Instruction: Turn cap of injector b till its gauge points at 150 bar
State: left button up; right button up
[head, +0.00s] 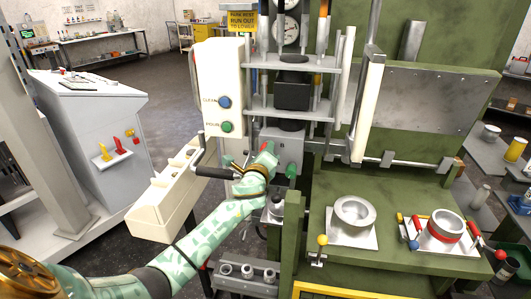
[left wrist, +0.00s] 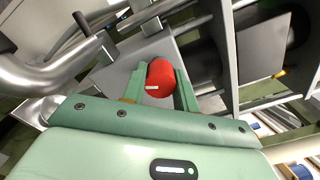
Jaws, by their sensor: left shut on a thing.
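A red cap (left wrist: 160,76) with a short white mark sits between the green fingers of my left gripper (left wrist: 160,82) in the left wrist view. The fingers are shut on it from both sides. In the head view my left gripper (head: 264,152) reaches the front of a grey box under the press, and only a bit of red shows there. A green knob (head: 291,170) is just right of it. I cannot tell which belongs to injector b. My right gripper is not in view.
A white control box (head: 220,88) with blue and green buttons stands left of the press. A crank with a black handle (head: 214,172) is close to my left forearm. A metal bowl (head: 355,214) and a red-banded pot (head: 444,229) stand on the green bench at right.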

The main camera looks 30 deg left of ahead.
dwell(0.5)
pick_arm(q)
jog(key=o, duration=1)
jog(key=v, duration=1.6)
jog(key=shift+s, duration=0.15)
